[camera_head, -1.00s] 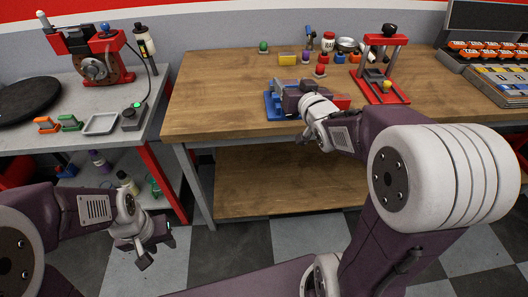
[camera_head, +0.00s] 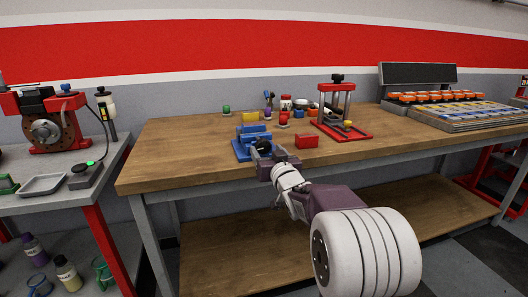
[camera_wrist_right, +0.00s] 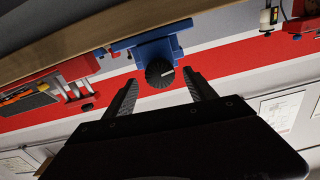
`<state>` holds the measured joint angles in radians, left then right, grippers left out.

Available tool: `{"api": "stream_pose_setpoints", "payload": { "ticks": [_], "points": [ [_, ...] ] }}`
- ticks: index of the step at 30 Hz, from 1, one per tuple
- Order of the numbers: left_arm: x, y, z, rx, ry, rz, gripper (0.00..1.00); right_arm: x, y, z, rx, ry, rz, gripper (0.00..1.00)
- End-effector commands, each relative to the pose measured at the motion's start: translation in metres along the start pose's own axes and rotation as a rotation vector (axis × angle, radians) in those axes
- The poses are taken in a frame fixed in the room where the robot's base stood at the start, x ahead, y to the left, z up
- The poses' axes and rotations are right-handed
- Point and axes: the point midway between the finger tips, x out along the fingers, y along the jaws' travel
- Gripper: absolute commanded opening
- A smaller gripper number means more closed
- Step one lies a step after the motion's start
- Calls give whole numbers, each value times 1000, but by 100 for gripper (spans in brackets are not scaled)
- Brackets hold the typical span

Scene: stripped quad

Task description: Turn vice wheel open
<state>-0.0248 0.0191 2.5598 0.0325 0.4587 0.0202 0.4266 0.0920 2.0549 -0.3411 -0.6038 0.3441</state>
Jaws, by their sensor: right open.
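The blue vice (camera_head: 243,149) sits at the front edge of the wooden workbench, left of its middle. Its dark round wheel (camera_head: 263,145) faces me, partly hidden by my right gripper (camera_head: 262,157). In the right wrist view the blue vice (camera_wrist_right: 165,46) is behind the ribbed dark wheel (camera_wrist_right: 160,73), which has a white mark. There my right gripper (camera_wrist_right: 161,76) is open, with one finger on each side of the wheel in the picture. I see gaps on both sides; whether the fingertips reach past the wheel is unclear. My left gripper is out of view.
A red block (camera_head: 307,141) lies right of the vice on the workbench (camera_head: 180,150). A red press (camera_head: 341,130) stands behind it. A grey side table (camera_head: 60,208) stands at left.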

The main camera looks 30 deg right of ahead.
Motion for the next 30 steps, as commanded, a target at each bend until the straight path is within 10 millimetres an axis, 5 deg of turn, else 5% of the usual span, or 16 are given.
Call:
{"api": "stream_pose_setpoints", "payload": {
  "ticks": [6,15,22,30],
  "points": [
    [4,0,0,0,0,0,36,30,0,1,1,0,0,65],
    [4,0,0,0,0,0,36,34,0,0,1,0,0,65],
    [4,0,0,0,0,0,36,34,0,0,0,0,0,2],
    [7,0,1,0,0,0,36,34,0,1,-31,0,0,2]
  ]
}}
